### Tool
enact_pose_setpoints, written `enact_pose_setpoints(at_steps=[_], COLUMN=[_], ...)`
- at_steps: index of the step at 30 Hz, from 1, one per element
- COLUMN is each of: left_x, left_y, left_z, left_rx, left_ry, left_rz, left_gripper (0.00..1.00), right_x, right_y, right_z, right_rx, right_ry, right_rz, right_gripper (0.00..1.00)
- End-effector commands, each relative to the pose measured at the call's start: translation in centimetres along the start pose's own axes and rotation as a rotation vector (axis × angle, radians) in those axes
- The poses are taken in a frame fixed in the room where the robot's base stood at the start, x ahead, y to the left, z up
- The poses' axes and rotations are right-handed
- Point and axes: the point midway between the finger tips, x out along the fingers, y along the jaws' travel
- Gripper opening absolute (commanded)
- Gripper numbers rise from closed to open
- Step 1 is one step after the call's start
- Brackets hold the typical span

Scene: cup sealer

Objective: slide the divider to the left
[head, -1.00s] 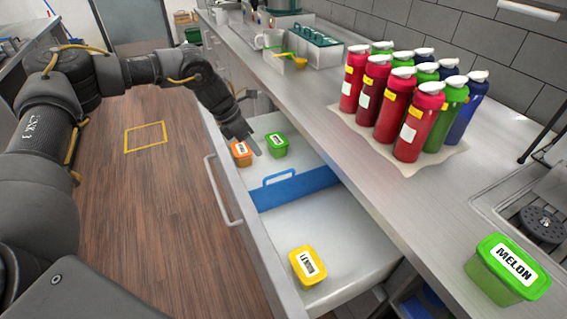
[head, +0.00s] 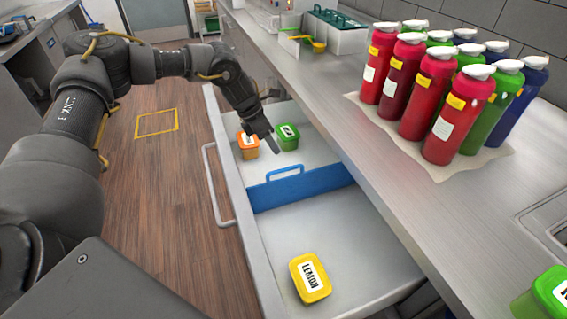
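The blue divider (head: 302,188), with a handle loop on its top edge, stands across the open drawer (head: 234,180). On its far side are an orange tub (head: 248,146) and a green tub (head: 287,137). On its near side is a yellow tub labelled LEMON (head: 310,278). My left gripper (head: 270,148) points down over the far compartment, beside the orange and green tubs and apart from the divider. Whether its fingers are open or shut does not show clearly. My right gripper is out of view.
The counter (head: 400,215) runs along the drawer's right side. Several red, green and blue bottles (head: 445,110) stand on a mat there. A green tub (head: 548,296) sits at the lower right. The near compartment is mostly bare.

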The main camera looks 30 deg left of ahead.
Motion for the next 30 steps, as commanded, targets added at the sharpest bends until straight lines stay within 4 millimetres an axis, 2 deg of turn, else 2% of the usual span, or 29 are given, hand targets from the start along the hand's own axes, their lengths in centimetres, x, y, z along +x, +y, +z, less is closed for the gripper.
enact_pose_setpoints(at_steps=[9,15,27,30], left_x=[5.9,8.2,8.9,8.9], left_y=[-0.1,0.0,0.1,0.1], left_z=[-0.3,-0.3,-0.3,-0.3], left_rx=[-0.005,-0.005,-0.005,-0.005], left_ry=[0.005,0.003,0.001,0.001], left_rz=[-0.002,0.0,0.001,0.001], left_gripper=[0.34,0.34,0.34,0.21], right_x=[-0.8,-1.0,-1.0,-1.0], right_y=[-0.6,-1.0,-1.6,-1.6], right_z=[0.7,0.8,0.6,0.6], right_rx=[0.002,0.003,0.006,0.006], right_ry=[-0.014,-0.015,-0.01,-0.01], right_rz=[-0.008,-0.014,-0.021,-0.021], right_gripper=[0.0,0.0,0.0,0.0])
